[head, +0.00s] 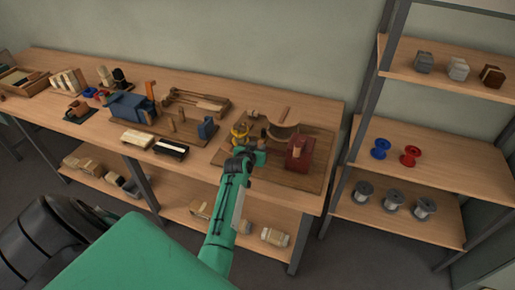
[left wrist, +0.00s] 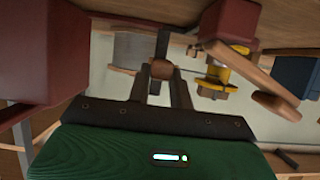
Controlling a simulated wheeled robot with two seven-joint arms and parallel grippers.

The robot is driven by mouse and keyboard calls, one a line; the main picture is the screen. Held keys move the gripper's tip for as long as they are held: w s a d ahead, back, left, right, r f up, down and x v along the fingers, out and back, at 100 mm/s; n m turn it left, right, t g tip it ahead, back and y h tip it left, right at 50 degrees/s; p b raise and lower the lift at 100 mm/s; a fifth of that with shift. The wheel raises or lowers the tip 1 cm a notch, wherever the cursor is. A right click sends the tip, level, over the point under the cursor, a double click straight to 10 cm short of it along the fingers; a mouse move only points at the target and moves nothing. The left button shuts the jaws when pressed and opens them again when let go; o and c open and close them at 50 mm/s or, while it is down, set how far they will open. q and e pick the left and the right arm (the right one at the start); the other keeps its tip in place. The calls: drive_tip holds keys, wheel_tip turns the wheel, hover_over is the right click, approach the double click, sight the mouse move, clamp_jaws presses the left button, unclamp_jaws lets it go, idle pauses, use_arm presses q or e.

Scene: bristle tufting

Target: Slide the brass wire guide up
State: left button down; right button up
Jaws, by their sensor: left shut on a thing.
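In the left wrist view, the brass wire guide (left wrist: 162,69) looks like a small brown block on a dark post (left wrist: 161,42). The two fingers of my left gripper (left wrist: 161,78) are closed on it from either side. In the head view, my left gripper (head: 261,149) is at the tufting fixture on the wooden baseboard (head: 275,178), between a yellow spool (head: 240,134) and a dark red block (head: 300,153). The guide is too small and too covered by the gripper to make out there. My right gripper is not in view.
The yellow spool also shows close right of the fingers in the left wrist view (left wrist: 219,73), beside a wooden arm (left wrist: 250,72). A dark red block (left wrist: 48,50) stands close at left. A blue vise-like tool (head: 130,107) and a shelf rack (head: 420,150) stand farther off.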

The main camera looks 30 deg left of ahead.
use_arm(q)
drive_tip(key=shift+w+r, duration=0.1)
drive_tip(key=shift+r, duration=0.1)
drive_tip(key=c, duration=1.2)
unclamp_jaws()
drive_tip(key=shift+c, duration=0.2)
drive_tip(key=b+v, duration=0.1)
drive_tip(key=v, duration=1.3)
drive_tip(key=shift+b, duration=0.4)
